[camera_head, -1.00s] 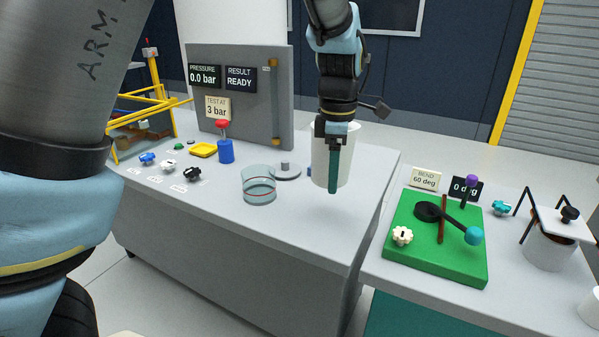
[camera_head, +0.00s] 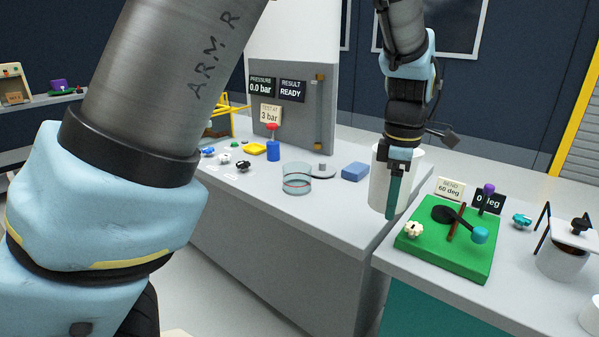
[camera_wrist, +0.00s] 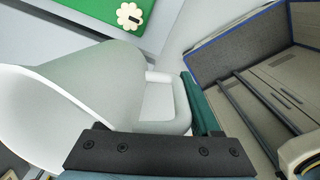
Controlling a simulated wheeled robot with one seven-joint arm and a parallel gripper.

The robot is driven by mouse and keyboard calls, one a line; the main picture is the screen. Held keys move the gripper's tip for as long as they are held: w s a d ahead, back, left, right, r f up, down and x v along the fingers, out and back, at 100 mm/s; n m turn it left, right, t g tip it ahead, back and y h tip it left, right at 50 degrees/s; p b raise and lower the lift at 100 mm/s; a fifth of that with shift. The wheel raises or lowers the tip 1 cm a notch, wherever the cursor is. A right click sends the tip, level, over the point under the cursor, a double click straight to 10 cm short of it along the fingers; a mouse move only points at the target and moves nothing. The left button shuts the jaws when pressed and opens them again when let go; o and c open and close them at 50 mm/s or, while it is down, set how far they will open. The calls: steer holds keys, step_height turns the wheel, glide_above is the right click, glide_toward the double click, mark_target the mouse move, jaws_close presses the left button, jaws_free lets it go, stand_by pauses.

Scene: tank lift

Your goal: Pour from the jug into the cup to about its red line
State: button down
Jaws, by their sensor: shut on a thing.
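The white jug (camera_head: 379,188) is held upright by my gripper (camera_head: 397,190), which is shut on its handle side. The teal finger shows along the jug's front. In the wrist view the jug (camera_wrist: 95,85) fills the left and middle, with its wide mouth at the left, and a teal finger (camera_wrist: 203,105) lies beside it. The cup (camera_head: 296,187) is clear, with a red line around its wall. It stands on the grey bench, left of the jug and apart from it. I cannot see any liquid in the cup, and the jug's contents are hidden.
A blue cylinder (camera_head: 273,151) stands further left. A green board (camera_head: 450,250) with a lever is on the right bench (camera_head: 480,297). A gap separates the benches.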

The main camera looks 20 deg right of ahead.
steer(key=shift+w+a+f, duration=0.25)
steer(key=shift+w+a, duration=0.3)
steer(key=shift+a, duration=0.1)
steer(key=shift+a+f, duration=0.1)
steer(key=shift+a, duration=0.2)
steer(key=w+a+f+m, duration=0.3)
steer(key=w+a+f, duration=0.3)
steer(key=a, duration=0.8)
steer(key=w+a+f+m, duration=0.3)
steer(key=w+a+f, duration=0.3)
steer(key=a, duration=0.8)
steer(key=w+a+f+m, duration=0.4)
steer(key=w+a, duration=0.5)
steer(key=a, duration=0.5)
steer(key=shift+w+a+f, duration=0.4)
steer(key=shift+f, duration=0.5)
steer(key=shift+w, duration=0.1)
